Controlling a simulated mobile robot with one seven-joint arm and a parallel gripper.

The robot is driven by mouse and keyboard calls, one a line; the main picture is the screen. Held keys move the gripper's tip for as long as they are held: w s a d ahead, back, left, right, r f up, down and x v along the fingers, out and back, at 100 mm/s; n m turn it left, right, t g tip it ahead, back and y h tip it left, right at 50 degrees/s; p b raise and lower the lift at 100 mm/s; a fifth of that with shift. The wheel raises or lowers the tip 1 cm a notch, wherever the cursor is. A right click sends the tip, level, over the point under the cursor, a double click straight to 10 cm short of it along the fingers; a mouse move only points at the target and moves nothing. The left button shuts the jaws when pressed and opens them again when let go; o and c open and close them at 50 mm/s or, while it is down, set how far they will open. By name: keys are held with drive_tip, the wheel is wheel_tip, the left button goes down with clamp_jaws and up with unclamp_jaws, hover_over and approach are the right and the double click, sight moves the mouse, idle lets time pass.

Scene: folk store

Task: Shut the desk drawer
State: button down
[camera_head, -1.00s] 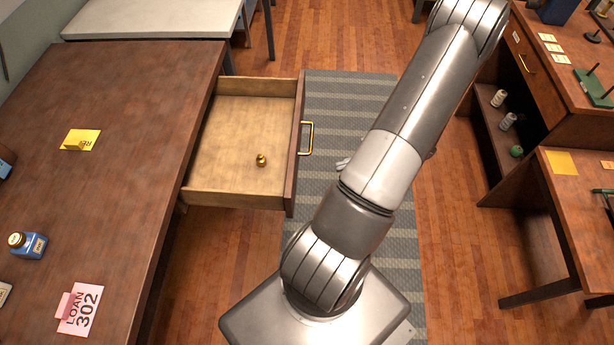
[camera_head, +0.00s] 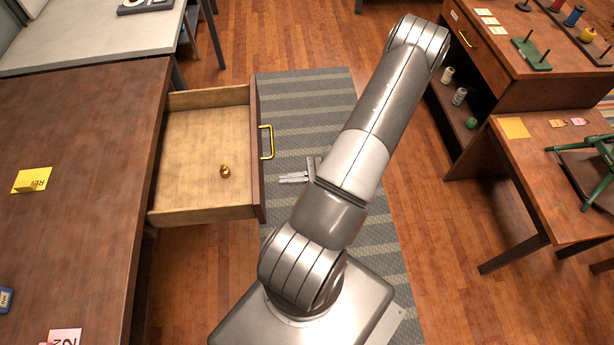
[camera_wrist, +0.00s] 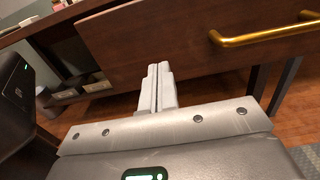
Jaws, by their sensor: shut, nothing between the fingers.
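The desk drawer (camera_head: 190,150) stands pulled well out from the right side of the brown desk (camera_head: 75,130) in the head view. A small brass object (camera_head: 225,171) lies inside it. The drawer's front panel (camera_wrist: 190,40) fills much of the wrist view, with its brass handle (camera_wrist: 262,36) to the upper right; the handle also shows in the head view (camera_head: 267,142). My gripper (camera_head: 284,178) is shut and empty, to the right of the drawer front and a little nearer than the handle. In the wrist view its fingertips (camera_wrist: 159,70) point at the panel; contact cannot be told.
A striped grey rug (camera_head: 300,100) covers the floor beside the drawer. A grey table (camera_head: 95,40) stands behind the desk. At the right are a brown cabinet (camera_head: 490,70) with spools and a small table (camera_head: 520,180). Yellow and pink cards lie on the desk.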

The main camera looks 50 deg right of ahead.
sight(223, 194)
drive_tip(key=shift+x, duration=2.1)
drive_tip(key=shift+w+a, duration=0.1)
drive_tip(key=x, duration=2.9)
drive_tip(key=shift+w+a+f, duration=0.1)
drive_tip(key=shift+w+a, duration=0.1)
drive_tip(key=shift+w, duration=0.1)
drive_tip(key=v, duration=1.4)
drive_tip(key=shift+s+d, duration=0.25)
drive_tip(key=shift+s, duration=0.1)
